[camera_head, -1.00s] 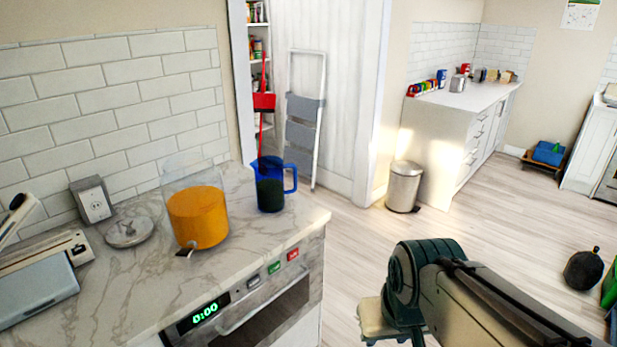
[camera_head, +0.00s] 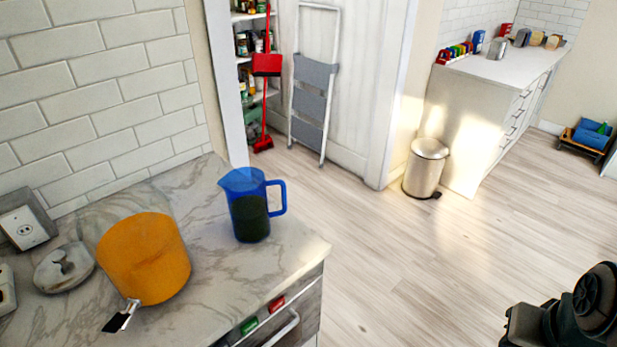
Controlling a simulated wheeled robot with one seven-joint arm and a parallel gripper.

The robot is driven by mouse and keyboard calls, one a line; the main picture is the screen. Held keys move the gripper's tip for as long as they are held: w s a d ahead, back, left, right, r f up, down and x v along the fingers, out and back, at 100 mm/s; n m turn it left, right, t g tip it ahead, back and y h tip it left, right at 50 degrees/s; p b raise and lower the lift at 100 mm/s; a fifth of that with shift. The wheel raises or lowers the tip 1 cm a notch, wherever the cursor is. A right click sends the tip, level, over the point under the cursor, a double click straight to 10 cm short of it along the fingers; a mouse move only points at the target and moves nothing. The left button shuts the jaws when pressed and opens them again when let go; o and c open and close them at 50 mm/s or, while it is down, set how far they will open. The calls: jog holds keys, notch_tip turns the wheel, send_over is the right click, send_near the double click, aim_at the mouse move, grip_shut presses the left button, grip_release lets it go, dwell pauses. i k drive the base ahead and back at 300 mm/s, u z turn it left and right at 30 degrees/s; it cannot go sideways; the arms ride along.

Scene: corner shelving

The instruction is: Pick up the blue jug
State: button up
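The blue jug (camera_head: 248,207) stands upright on the marble counter (camera_head: 200,290), near its right end. Its handle points right and its spout points left. The jug is see-through, and its lower part looks dark green. Only a dark part of my arm shows, at the bottom right corner, well apart from the jug. My gripper is not in view, so its state is hidden.
An orange container (camera_head: 145,258) with a tap stands left of the jug, near a round lid (camera_head: 64,267) and a socket box (camera_head: 25,222). A step ladder (camera_head: 312,90), a red broom (camera_head: 265,100) and a metal bin (camera_head: 426,167) stand beyond. The wooden floor is open at right.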

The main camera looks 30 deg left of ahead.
aim_at(244, 188)
jog(key=u, duration=0.25)
jog(key=i, duration=0.85)
jog(key=u, duration=1.2)
jog(key=i, duration=0.45)
jog(key=u, duration=0.4)
